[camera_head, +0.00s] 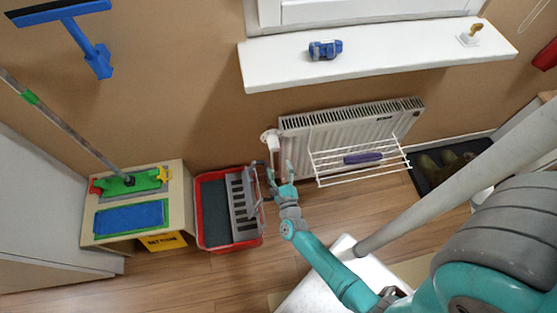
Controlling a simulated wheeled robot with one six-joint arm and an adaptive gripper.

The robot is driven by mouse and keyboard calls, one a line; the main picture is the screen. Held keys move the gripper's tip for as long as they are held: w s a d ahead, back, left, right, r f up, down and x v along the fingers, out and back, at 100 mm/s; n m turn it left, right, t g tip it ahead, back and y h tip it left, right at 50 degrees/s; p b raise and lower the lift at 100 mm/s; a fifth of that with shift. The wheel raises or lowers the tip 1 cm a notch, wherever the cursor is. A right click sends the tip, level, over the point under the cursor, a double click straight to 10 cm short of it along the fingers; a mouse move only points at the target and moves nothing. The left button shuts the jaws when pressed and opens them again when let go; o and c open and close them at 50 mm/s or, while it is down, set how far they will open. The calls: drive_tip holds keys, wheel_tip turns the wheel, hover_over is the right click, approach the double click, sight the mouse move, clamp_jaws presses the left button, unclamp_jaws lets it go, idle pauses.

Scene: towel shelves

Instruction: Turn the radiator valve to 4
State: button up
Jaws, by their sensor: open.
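The white radiator (345,130) is on the brown wall under the window sill. Its white valve (270,138) sticks out at the radiator's upper left corner. My gripper (278,168) is open, just below the valve in the picture, with its fingers pointing up toward it. No contact with the valve can be made out. The numbers on the valve are too small to read, so its setting cannot be told.
A white wire rack (335,172) with a purple item (362,158) hangs on the radiator's front. A red bucket (205,228) with a grey wringer (240,205) stands left of my gripper. The white sill (400,57) juts out above, holding a blue object (325,49).

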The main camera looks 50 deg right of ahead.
sight(275, 150)
drive_tip(key=shift+s+a, duration=0.15)
drive_tip(key=shift+s, duration=0.05)
drive_tip(key=w+d+n, duration=0.2)
drive_tip(key=w+n, duration=0.1)
drive_tip(key=n, duration=0.6)
drive_tip(key=w+d+n, duration=0.2)
drive_tip(key=w+n, duration=0.1)
drive_tip(key=n, duration=0.5)
drive_tip(key=w+d+n, duration=0.2)
drive_tip(key=w+n, duration=0.1)
drive_tip(key=n, duration=0.6)
drive_tip(key=shift+w+d+f+n, duration=0.1)
drive_tip(key=shift+n, duration=0.2)
